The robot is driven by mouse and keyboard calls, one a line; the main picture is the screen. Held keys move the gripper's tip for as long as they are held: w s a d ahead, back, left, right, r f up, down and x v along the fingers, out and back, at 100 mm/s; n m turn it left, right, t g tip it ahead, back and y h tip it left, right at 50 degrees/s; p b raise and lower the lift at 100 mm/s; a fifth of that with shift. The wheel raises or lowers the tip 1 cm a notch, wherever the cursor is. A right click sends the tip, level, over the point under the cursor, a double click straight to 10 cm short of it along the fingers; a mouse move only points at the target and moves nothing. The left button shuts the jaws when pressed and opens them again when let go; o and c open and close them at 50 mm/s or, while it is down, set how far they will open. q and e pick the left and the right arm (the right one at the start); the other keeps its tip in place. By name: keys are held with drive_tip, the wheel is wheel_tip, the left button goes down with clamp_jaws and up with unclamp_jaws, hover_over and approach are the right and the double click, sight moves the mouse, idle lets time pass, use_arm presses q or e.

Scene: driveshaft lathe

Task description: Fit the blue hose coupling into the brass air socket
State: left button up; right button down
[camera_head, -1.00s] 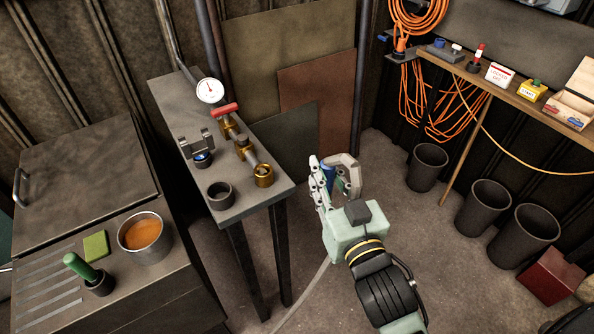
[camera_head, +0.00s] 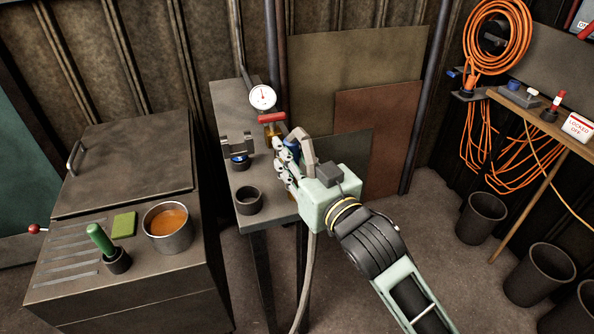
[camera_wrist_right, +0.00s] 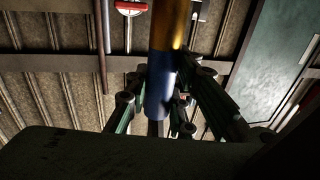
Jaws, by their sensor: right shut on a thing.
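My right gripper (camera_head: 294,160) is shut on the blue hose coupling (camera_head: 291,149) at the front right of the narrow bench, with a grey hose (camera_head: 308,270) hanging below. The coupling also shows between the fingers in the right wrist view (camera_wrist_right: 160,90). A brass cylinder (camera_wrist_right: 171,25) lines up with its far end there; I cannot tell whether they are joined or whether this brass is the socket. My left gripper is out of view.
The narrow bench (camera_head: 262,215) also carries a pressure gauge (camera_head: 262,97), a red valve handle (camera_head: 272,118), a bracket with a blue part (camera_head: 239,158) and a dark cup (camera_head: 249,200). A cabinet (camera_head: 130,170) stands left. Open floor lies right of the bench.

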drive_tip(key=w+f, duration=0.1)
drive_tip(key=f, duration=0.1)
drive_tip(key=w+f, duration=0.1)
drive_tip(key=f, duration=0.1)
drive_tip(key=w+d+f, duration=0.1)
drive_tip(key=w+f, duration=0.1)
drive_tip(key=shift+w+f, duration=0.25)
drive_tip(key=shift+f, duration=0.1)
drive_tip(key=shift+f, duration=0.1)
drive_tip(key=c, duration=1.5)
unclamp_jaws()
